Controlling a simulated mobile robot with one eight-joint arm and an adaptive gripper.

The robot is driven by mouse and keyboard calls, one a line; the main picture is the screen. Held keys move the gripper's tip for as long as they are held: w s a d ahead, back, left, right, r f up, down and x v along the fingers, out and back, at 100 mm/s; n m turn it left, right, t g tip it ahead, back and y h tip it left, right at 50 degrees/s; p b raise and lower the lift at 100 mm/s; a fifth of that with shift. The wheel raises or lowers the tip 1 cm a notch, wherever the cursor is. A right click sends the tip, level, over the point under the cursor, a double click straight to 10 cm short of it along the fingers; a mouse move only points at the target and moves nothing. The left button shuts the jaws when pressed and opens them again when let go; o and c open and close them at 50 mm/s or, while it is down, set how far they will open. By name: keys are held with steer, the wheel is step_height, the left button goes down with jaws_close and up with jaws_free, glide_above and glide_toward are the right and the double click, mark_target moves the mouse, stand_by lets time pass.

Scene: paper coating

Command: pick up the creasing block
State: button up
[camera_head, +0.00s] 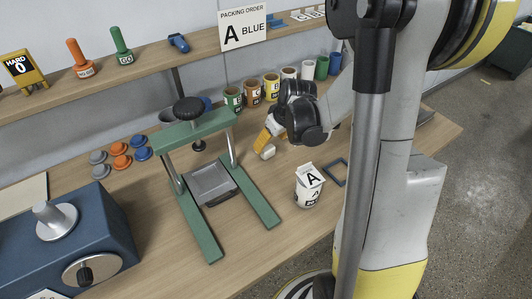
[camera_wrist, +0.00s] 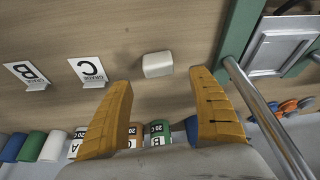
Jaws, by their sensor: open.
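The creasing block, a small whitish rounded block, lies on the wooden bench (camera_wrist: 135,25). In the wrist view the block (camera_wrist: 157,64) sits just past my fingertips, between their lines. In the head view the block (camera_head: 268,152) shows just below the yellow fingers, partly covered by them. My gripper (camera_wrist: 160,80) is open, with its two yellow fingers apart and nothing between them. In the head view my gripper (camera_head: 262,141) is tilted down close to the block. I cannot tell whether a finger touches it.
A green press (camera_head: 186,132) stands left of the block. A white cup (camera_head: 308,188) marked A and a dark blue square frame (camera_head: 338,172) are to the right. Several labelled cups (camera_head: 252,92) line the back.

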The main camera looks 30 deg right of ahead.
mark_target(269, 149)
steer(key=b+x, duration=0.2)
steer(key=x, duration=0.3)
steer(key=shift+s+d+f+b, duration=0.15)
steer(key=shift+s+f+b, duration=0.1)
steer(key=shift+f+b, duration=0.15)
steer(key=shift+s+r, duration=0.1)
steer(key=shift+r, duration=0.05)
steer(key=shift+c, duration=0.3)
steer(key=c, duration=1.1)
